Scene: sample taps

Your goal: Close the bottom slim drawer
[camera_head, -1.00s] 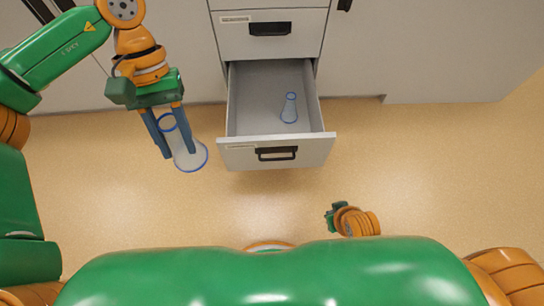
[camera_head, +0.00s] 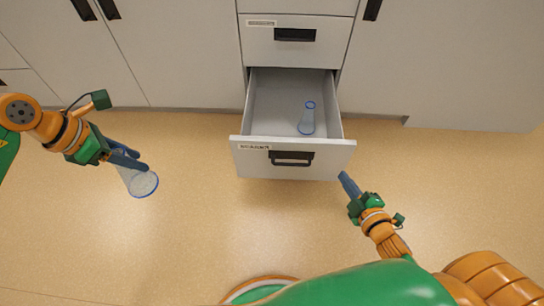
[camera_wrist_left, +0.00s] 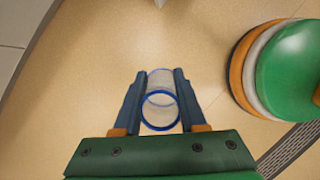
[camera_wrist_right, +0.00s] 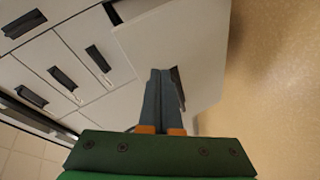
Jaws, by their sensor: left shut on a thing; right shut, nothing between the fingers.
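The bottom slim drawer (camera_head: 262,160) stands pulled out from the grey cabinet, with a dark handle (camera_head: 291,158) on its front. A clear flask with a blue rim (camera_head: 307,119) is inside it. My left gripper (camera_head: 143,163) is left of the drawer, shut on a clear vessel with a blue rim (camera_head: 143,184); the vessel also shows in the left wrist view (camera_wrist_left: 160,105). My right gripper (camera_head: 343,177) is shut and empty, just below the right front corner of the drawer. In the right wrist view its fingers (camera_wrist_right: 166,75) overlap the drawer front (camera_wrist_right: 200,50); contact is unclear.
A shut drawer (camera_head: 270,44) is above the open one. Flat cabinet doors (camera_head: 175,60) stand on both sides. The tan floor (camera_head: 220,220) in front is clear. My green and orange base shows at the bottom.

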